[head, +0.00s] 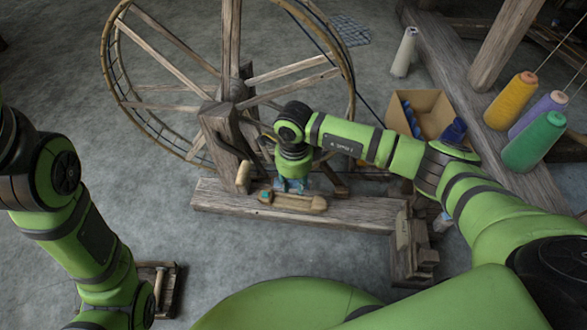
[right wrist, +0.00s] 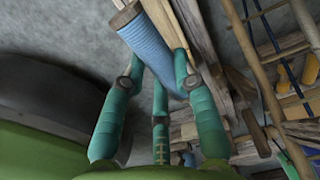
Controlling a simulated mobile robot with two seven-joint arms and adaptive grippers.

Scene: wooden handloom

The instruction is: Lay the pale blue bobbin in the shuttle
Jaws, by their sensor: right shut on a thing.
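My right gripper (head: 291,184) points down over the wooden beam of the spinning wheel in the head view. In the right wrist view its fingers (right wrist: 157,84) are shut on the pale blue bobbin (right wrist: 150,45), which has a brown wooden end. A tan wooden piece that looks like the shuttle (head: 300,202) lies on the beam just below and in front of the gripper. Light wood also shows beside the bobbin in the wrist view. Whether the bobbin touches the shuttle cannot be told. My left arm shows at the left, but its gripper is out of sight.
The large spinning wheel (head: 190,25) stands behind the gripper. The wooden beam (head: 350,215) runs beneath it. A cardboard box (head: 436,104) with blue things and yellow, purple and green thread cones (head: 535,142) stand at the right. The grey floor at front left is mostly clear.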

